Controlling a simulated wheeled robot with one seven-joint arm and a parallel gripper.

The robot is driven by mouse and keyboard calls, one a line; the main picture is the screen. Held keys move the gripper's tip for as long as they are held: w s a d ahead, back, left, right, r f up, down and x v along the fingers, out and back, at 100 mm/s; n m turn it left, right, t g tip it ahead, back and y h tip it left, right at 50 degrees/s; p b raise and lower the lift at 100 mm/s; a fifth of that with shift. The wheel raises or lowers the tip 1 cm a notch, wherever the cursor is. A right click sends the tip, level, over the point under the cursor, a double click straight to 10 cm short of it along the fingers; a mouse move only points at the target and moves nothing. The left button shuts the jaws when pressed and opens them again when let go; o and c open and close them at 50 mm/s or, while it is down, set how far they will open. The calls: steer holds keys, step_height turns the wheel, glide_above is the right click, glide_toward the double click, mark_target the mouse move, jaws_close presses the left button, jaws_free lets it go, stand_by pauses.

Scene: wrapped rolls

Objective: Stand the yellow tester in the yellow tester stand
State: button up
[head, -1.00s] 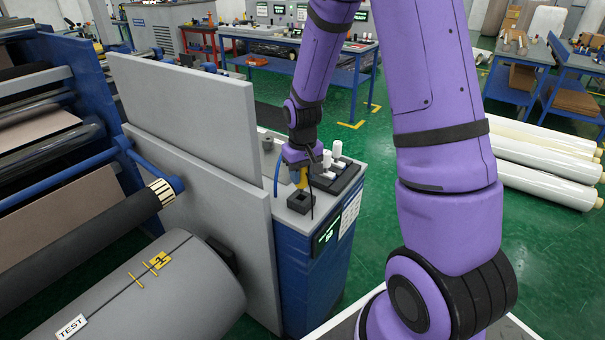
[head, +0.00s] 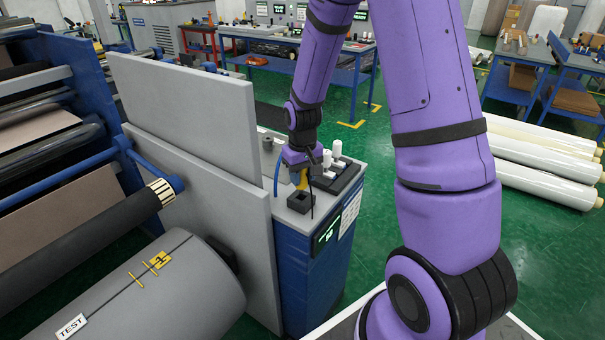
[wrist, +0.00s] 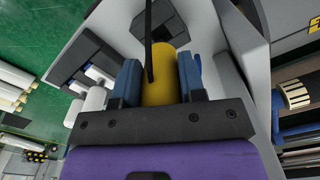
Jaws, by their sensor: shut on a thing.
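The yellow tester (wrist: 159,85) is between the two blue fingers of my gripper (wrist: 160,78) in the wrist view, and a dark cable or strap crosses it. In the head view the tester (head: 303,181) shows small below my gripper (head: 300,176), which is shut on it. A black square holder with an opening (head: 300,202), which looks like the tester stand, is on the grey cabinet top just below the tester. Its dark block (wrist: 158,28) also shows beyond the tester in the wrist view. Whether the tester's lower end touches the stand cannot be told.
A black tray with white cylinders (head: 342,176) lies right of the gripper on the cabinet (head: 312,270). Grey upright panels (head: 190,110) stand close on the left.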

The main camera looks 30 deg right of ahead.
mark_target(302, 185)
steer(key=shift+f, duration=1.85)
steer(key=o, duration=1.2)
step_height(302, 185, up, 11)
steer(key=shift+f, duration=0.1)
